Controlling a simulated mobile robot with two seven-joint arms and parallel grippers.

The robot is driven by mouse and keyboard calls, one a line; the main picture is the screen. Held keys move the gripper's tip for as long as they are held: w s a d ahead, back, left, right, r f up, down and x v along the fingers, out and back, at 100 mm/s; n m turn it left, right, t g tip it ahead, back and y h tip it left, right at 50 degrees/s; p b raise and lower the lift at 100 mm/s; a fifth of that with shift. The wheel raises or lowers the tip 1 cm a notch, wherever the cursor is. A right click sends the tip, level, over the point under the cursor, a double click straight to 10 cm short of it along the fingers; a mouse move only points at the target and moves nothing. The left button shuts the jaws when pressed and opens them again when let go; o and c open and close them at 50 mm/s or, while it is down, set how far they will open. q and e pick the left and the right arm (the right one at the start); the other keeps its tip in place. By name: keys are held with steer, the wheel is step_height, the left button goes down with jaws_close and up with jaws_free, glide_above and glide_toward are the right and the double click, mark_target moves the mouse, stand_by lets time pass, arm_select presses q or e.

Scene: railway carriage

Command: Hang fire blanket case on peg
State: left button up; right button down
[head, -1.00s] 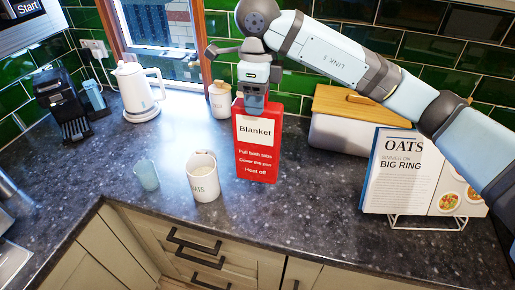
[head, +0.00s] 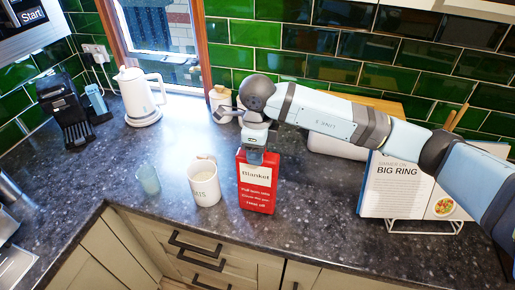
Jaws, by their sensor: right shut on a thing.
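The fire blanket case (head: 258,190) is a red upright box with a white "Blanket" label and white lettering. It shows in the middle of the head view, right of the white mug. My right gripper (head: 254,157) points down and is shut on the top of the case. The case is near the counter's front part; I cannot tell whether its bottom touches the counter. I see no peg in this view. My left gripper is not in view.
A white kettle (head: 139,98) and a black coffee machine (head: 69,110) stand farther left. A cookbook (head: 392,188) on a stand is at right. The dark counter (head: 310,215) is clear between.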

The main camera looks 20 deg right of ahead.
steer(key=shift+f+b, duration=0.2)
steer(key=shift+b, duration=0.15)
steer(key=c, duration=0.6)
jaws_free()
steer(key=shift+o, duration=0.2)
steer(key=shift+r, duration=0.1)
